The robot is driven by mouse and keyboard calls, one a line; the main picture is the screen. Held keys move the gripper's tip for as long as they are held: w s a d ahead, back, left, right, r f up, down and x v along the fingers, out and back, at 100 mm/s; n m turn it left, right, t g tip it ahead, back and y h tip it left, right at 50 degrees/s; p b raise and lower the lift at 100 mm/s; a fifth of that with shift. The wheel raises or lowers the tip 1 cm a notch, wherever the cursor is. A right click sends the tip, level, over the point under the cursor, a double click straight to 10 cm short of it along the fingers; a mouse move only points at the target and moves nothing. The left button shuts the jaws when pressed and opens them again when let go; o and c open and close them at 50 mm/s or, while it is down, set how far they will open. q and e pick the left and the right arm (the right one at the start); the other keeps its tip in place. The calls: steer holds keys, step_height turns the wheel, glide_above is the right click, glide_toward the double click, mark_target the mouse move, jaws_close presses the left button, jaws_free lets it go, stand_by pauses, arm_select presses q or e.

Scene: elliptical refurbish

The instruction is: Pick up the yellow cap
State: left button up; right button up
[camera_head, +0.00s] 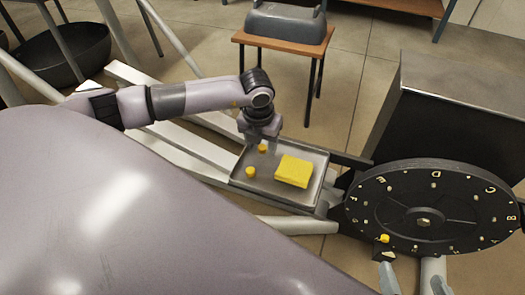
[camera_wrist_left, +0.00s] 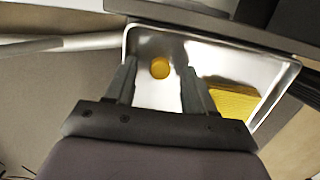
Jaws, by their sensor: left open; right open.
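In the left wrist view the cap (camera_wrist_left: 160,68) shows between the two open fingers of my left gripper (camera_wrist_left: 158,72), apart from both. My right gripper (camera_head: 414,279) shows only as two spread fingertips at the bottom edge, below the dial.
A yellow sponge-like block (camera_head: 293,171) lies in the tray right of the caps. A black lettered dial (camera_head: 400,205) stands to the right, with a small yellow piece (camera_head: 384,239) at its front edge. A grey metal box (camera_head: 455,110) is behind it. A wooden stool (camera_head: 285,43) stands farther back.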

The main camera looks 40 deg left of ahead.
arm_select(q)
steer(key=shift+f, duration=0.15)
jaws_close()
